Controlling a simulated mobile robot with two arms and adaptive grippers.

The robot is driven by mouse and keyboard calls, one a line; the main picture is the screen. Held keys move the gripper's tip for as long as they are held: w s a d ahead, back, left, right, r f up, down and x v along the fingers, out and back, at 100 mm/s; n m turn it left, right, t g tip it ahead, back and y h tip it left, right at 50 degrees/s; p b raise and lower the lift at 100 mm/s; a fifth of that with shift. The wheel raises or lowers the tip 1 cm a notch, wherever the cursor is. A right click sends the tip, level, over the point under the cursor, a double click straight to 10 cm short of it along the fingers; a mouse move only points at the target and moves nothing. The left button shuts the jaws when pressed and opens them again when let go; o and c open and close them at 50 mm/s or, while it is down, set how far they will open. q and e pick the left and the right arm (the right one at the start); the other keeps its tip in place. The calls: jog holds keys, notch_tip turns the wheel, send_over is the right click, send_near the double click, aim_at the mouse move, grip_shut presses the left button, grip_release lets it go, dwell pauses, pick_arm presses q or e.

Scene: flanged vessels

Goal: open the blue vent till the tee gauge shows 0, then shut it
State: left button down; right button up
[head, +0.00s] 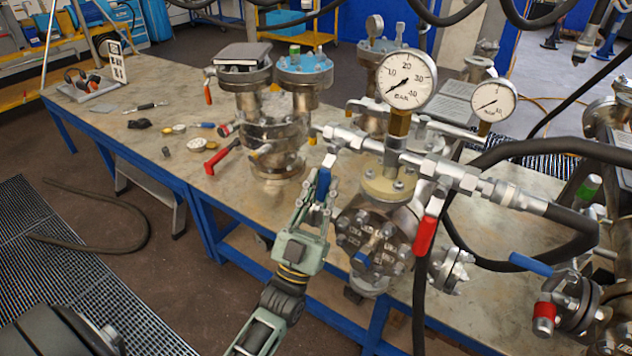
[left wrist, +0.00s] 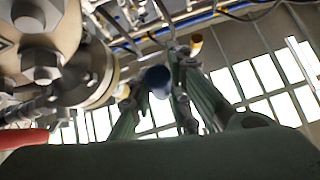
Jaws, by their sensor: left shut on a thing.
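The blue vent handle (head: 323,184) hangs below the left end of the silver tee pipework, pointing down. My left gripper (head: 317,203) is shut on this handle from below. In the left wrist view the blue handle (left wrist: 157,80) shows end-on between the fingers (left wrist: 155,100). The large white gauge (head: 405,80) stands on a brass stem above the tee (head: 393,150). Its thin needle points to the lower left, near the low end of the scale; the exact reading is too small to tell. My right gripper is not in view.
A red handle (head: 427,233) hangs at the tee's right side, near a black hose. A smaller gauge (head: 493,100) stands behind on the right. Flanged vessels (head: 272,140) stand left of the gripper. The bench (head: 130,125) is mostly clear at left, with small tools.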

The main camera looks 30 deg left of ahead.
pick_arm(q)
jog(key=shift+d+f+n+g+y, duration=0.2)
jog(key=shift+d+n+y, duration=0.1)
jog(key=shift+n+y, duration=0.4)
jog(key=shift+d+f+n+g+y, duration=0.15)
jog(key=shift+d+n+y, duration=0.1)
jog(key=shift+n+y, duration=0.4)
jog(key=c, duration=2.1)
grip_release()
jog(key=o, duration=0.5)
jog(key=shift+r, duration=0.2)
jog(key=shift+y, duration=0.35)
jog(key=v, duration=1.2)
